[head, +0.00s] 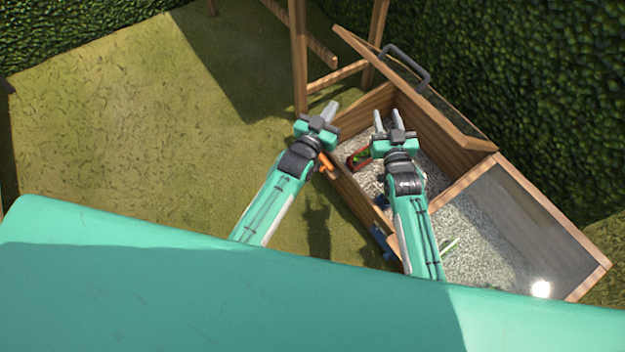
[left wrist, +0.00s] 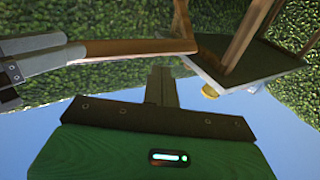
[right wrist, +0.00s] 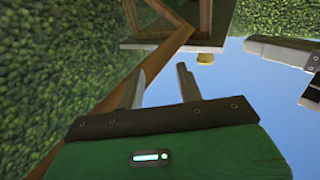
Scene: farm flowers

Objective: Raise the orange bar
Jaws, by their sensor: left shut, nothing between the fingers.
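A small orange bar (head: 325,164) shows in the head view at the left wall of the wooden planter box (head: 352,193), beside my left wrist, which partly covers that area. My left gripper (head: 331,110) is shut and empty, above and beyond the orange bar, near the box's far left corner. In the left wrist view its fingers (left wrist: 160,86) are together. My right gripper (head: 384,120) is open and empty above the box; its fingers (right wrist: 163,85) stand apart in the right wrist view. I cannot make out the orange bar in either wrist view.
The near lid (head: 545,225) covers part of the box. The far lid, with a dark handle (head: 405,63), stands raised. A red item (head: 358,157) lies inside on gravel. A blue part (head: 381,242) is on the left wall. Wooden posts (head: 298,60) stand behind; grass is clear at left.

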